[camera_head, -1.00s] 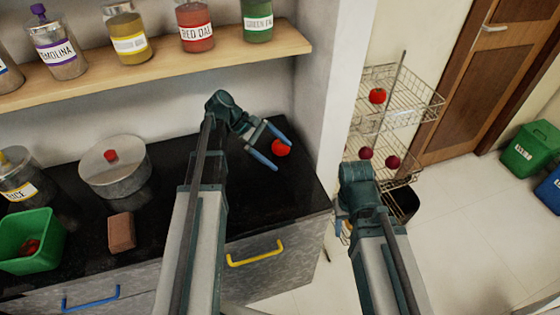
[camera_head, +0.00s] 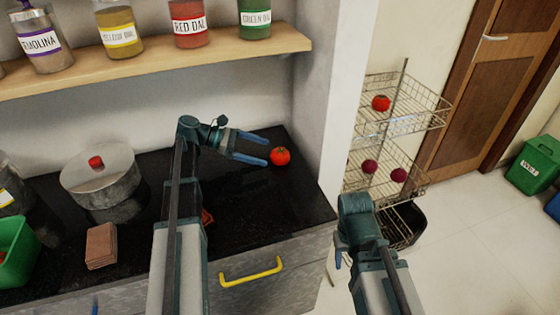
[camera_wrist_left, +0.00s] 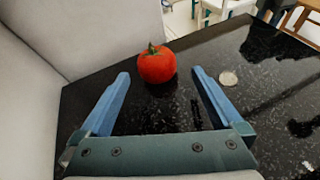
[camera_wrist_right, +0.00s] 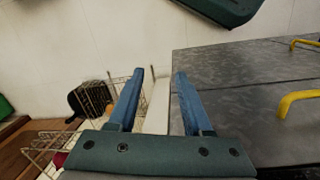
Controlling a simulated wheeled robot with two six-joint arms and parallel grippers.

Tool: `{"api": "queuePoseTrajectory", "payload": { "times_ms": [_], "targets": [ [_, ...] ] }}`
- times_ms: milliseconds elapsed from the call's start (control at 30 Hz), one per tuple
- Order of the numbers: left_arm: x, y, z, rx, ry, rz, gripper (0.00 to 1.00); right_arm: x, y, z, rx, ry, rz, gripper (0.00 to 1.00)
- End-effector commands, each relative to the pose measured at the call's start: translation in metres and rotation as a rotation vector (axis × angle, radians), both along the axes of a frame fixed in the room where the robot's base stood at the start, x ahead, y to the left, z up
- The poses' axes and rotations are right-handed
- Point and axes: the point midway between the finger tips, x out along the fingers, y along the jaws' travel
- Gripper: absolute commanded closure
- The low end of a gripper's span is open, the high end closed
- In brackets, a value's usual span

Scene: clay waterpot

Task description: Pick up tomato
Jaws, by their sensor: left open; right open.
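A red tomato (camera_head: 280,156) with a green stem sits on the black counter (camera_head: 255,205) near its right end. My left gripper (camera_head: 267,148) is open and empty, its fingertips just left of the tomato in the head view. In the left wrist view the tomato (camera_wrist_left: 157,64) lies just beyond the fingertips, between their lines. My right gripper (camera_wrist_right: 157,72) is open and empty, low in front of the counter's right end. Another red tomato-like fruit (camera_head: 381,103) lies in the upper basket of the wire rack.
A wire rack (camera_head: 395,150) with dark red produce stands right of the white wall (camera_head: 345,80). A steel pot (camera_head: 100,180), a brown block (camera_head: 101,246) and a green bin (camera_head: 18,255) are on the left. A shelf of jars (camera_head: 150,70) hangs above.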

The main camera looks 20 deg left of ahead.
Motion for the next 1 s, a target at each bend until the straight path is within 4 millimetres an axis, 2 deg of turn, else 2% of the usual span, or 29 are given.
{"api": "queuePoseTrajectory", "payload": {
  "times_ms": [133, 467, 800, 1000],
  "targets": [
    [0.004, -0.014, -0.007, 0.000, 0.000, -0.001, 0.00, 0.000, 0.000, -0.007, 0.000, 0.000, 0.000, 0.50],
    [0.007, -0.021, -0.010, 0.001, -0.001, 0.000, 0.00, 0.000, 0.000, -0.010, 0.000, 0.000, 0.000, 0.50],
    [0.022, -0.058, -0.029, 0.000, 0.000, -0.002, 0.00, 0.000, 0.000, -0.028, 0.000, 0.000, 0.000, 0.50],
    [0.024, -0.062, -0.028, 0.001, -0.001, 0.000, 0.00, 0.000, 0.000, -0.028, 0.000, 0.000, 0.000, 0.50]
  ]
}}
